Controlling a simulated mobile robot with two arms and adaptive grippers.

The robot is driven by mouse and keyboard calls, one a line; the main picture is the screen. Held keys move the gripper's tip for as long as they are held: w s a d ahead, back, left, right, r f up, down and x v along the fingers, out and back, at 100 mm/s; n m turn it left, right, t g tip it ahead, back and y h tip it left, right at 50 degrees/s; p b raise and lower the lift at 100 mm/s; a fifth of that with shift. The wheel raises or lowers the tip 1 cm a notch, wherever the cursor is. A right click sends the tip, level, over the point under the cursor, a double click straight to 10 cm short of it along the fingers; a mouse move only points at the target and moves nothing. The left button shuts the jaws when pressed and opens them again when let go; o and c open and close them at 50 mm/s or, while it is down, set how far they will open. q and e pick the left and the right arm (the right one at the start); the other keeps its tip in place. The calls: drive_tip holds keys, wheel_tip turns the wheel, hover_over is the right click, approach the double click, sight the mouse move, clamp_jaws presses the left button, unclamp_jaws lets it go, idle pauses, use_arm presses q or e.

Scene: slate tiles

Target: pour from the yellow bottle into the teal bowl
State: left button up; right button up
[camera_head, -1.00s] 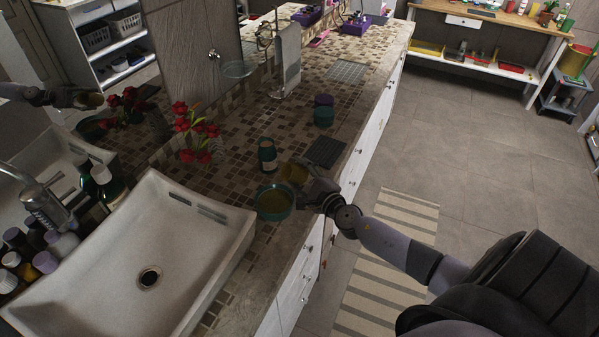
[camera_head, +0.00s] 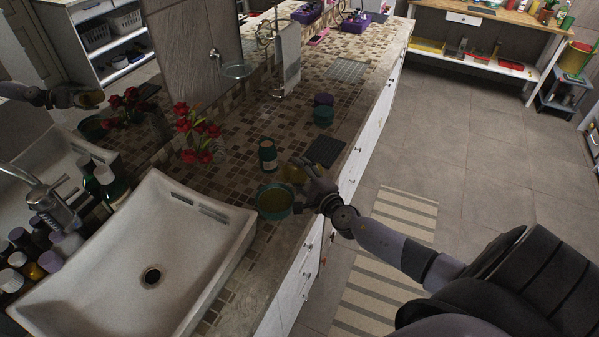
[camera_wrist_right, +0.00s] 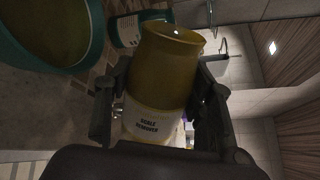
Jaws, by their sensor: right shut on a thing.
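The yellow bottle (camera_head: 294,174) is in my right gripper (camera_head: 304,178), beside the teal bowl (camera_head: 275,213) on the counter. In the right wrist view the fingers (camera_wrist_right: 160,88) are shut around the yellow bottle (camera_wrist_right: 163,75), which has a white label reading "SCALE REMOVER". Its open mouth shows at the top of that view. The teal bowl (camera_wrist_right: 97,52) is at the upper left there, apart from the bottle. The bowl's inside looks olive-yellow. I see no stream between bottle and bowl. My left gripper is not in view.
A dark green bottle (camera_head: 267,155) with a pale label stands just behind the bowl. A white sink (camera_head: 130,270) is at the left, a dark ribbed mat (camera_head: 326,151) and a teal jar (camera_head: 323,116) are farther back. Red flowers (camera_head: 190,130) stand by the mirror.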

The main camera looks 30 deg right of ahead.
drive_tip(key=shift+r+n+h+p, duration=0.2)
drive_tip(key=shift+n+h+p, duration=0.1)
drive_tip(key=shift+n+p, duration=0.65)
drive_tip(key=shift+a+r+n+p, duration=0.3)
drive_tip(key=shift+n+p, duration=0.45)
drive_tip(key=shift+p, duration=0.7)
idle(0.4)
drive_tip(key=shift+m+b, duration=0.3)
drive_tip(key=shift+b, duration=0.05)
drive_tip(key=m+b, duration=0.2)
drive_tip(key=shift+r+m, duration=0.2)
drive_tip(key=shift+m, duration=0.2)
drive_tip(key=shift+r+m+y+b, duration=0.45)
drive_tip(key=shift+m+y+b, duration=0.05)
drive_tip(key=shift+m, duration=0.4)
drive_tip(key=m+b, duration=0.2)
drive_tip(key=r+m+b, duration=0.1)
drive_tip(key=m+b, duration=0.1)
drive_tip(key=m+t+y+b, duration=0.1)
drive_tip(key=m+b, duration=0.1)
drive_tip(key=m, duration=0.1)
drive_tip(key=shift+r, duration=0.3)
drive_tip(key=m, duration=0.1)
drive_tip(key=r+m+b, duration=0.1)
drive_tip(key=shift+m+t, duration=0.3)
drive_tip(key=shift+m, duration=0.1)
drive_tip(key=shift+r+m, duration=0.25)
drive_tip(key=shift+m, duration=0.05)
